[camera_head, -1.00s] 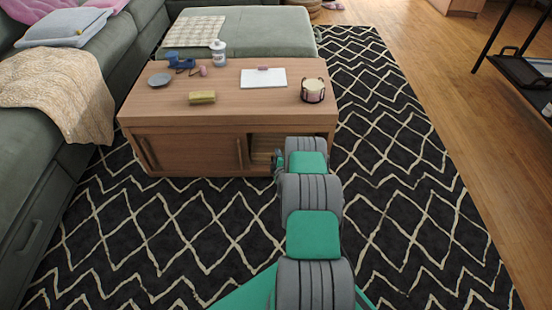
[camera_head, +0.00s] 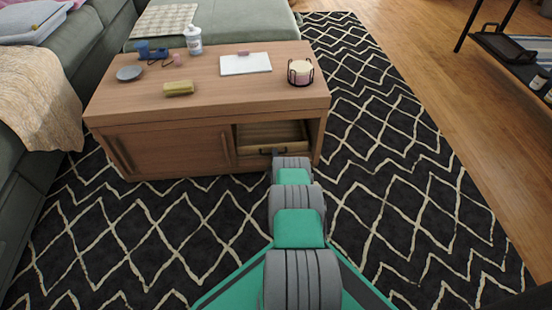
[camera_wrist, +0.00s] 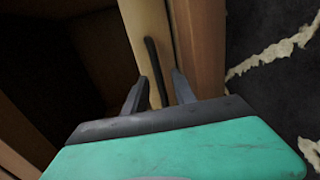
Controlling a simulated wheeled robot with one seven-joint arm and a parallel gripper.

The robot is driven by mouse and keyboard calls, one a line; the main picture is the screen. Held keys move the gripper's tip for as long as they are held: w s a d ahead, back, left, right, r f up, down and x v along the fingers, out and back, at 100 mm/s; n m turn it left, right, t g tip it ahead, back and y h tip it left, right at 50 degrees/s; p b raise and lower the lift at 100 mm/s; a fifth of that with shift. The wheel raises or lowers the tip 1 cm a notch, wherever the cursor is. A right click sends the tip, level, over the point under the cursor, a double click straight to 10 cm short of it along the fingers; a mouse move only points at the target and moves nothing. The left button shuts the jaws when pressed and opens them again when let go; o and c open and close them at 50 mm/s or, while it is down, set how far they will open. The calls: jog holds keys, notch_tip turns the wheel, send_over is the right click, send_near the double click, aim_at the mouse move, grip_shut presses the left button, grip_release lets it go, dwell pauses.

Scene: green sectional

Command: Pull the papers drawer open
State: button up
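The light-wood drawer (camera_head: 258,134) sits in the open bay at the right end of the coffee table's front. Its dark bar handle (camera_wrist: 153,62) shows in the wrist view on the pale drawer front. My gripper (camera_wrist: 160,82) is open. Its two dark fingers stand on either side of the handle's lower part, with visible gaps, so I see no grip on it. In the head view my arm reaches to the drawer front and hides most of the gripper. Papers inside the drawer cannot be made out.
The coffee table (camera_head: 130,104) carries a notebook (camera_head: 246,64), a candle holder (camera_head: 300,72), a yellow-green block (camera_head: 179,88), a grey dish (camera_head: 129,73) and a white bottle (camera_head: 193,40). A green sofa (camera_head: 105,50) stands left. The patterned rug (camera_head: 400,170) is clear at right.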

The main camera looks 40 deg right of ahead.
grip_shut()
jog(key=shift+s+d, duration=0.1)
jog(key=shift+s, duration=0.05)
dwell(1.2)
